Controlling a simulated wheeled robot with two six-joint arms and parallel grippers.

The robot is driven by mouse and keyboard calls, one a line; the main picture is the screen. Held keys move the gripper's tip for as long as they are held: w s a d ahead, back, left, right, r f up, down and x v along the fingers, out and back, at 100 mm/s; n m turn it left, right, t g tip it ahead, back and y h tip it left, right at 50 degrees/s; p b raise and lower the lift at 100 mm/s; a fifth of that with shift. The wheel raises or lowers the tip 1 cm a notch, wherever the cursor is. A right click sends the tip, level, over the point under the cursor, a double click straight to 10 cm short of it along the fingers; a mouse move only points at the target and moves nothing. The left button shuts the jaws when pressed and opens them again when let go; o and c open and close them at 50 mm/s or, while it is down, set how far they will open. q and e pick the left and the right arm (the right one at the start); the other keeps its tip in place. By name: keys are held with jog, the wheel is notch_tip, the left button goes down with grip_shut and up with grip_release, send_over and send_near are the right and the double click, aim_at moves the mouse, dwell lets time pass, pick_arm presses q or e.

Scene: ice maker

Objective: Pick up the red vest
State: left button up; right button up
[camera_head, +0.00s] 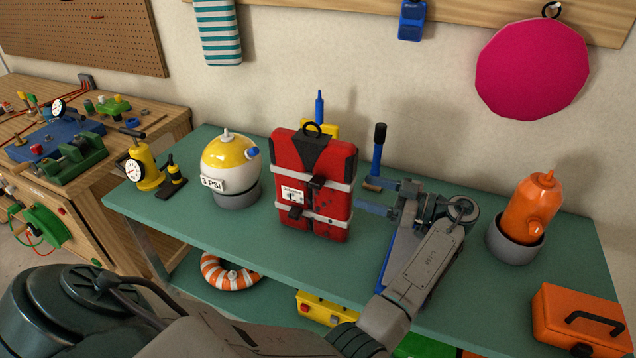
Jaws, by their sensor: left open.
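The red vest (322,182) stands upright on the green table (262,238), with black trim, pale straps, a white label and a black loop on top. My left gripper (365,194) is just to the right of the vest, its blue fingers pointing left toward the vest's right side. It is open, with nothing visible between the fingers. The lower finger's tip comes close to the vest's edge; I cannot tell whether they touch. My right gripper is not in view.
A yellow-and-white ball (228,158) and a yellow gauge pump (147,166) stand left of the vest. A blue-handled pump (377,155) stands behind my gripper. An orange bottle (533,207) and an orange case (585,318) are at the right. A striped ring (230,273) lies below.

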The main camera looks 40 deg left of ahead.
aim_at(352, 187)
pick_arm(q)
jog(key=p+x, duration=0.1)
jog(key=x, duration=0.3)
jog(key=shift+s+r, duration=0.1)
jog(key=shift+r, duration=0.05)
jog(key=p+x, duration=0.3)
jog(key=x, duration=0.1)
jog(key=shift+a+p, duration=0.35)
jog(key=shift+p, duration=0.05)
jog(key=shift+a, duration=0.3)
jog(key=shift+f, duration=0.25)
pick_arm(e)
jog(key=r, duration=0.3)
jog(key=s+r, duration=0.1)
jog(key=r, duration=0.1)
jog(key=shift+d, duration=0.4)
pick_arm(q)
jog(key=shift+d, duration=0.1)
jog(key=shift+c, duration=0.7)
jog(key=c, duration=1.1)
jog(key=shift+c, duration=0.9)
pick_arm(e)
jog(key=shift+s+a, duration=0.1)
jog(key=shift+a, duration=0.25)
pick_arm(q)
jog(key=shift+r, duration=0.1)
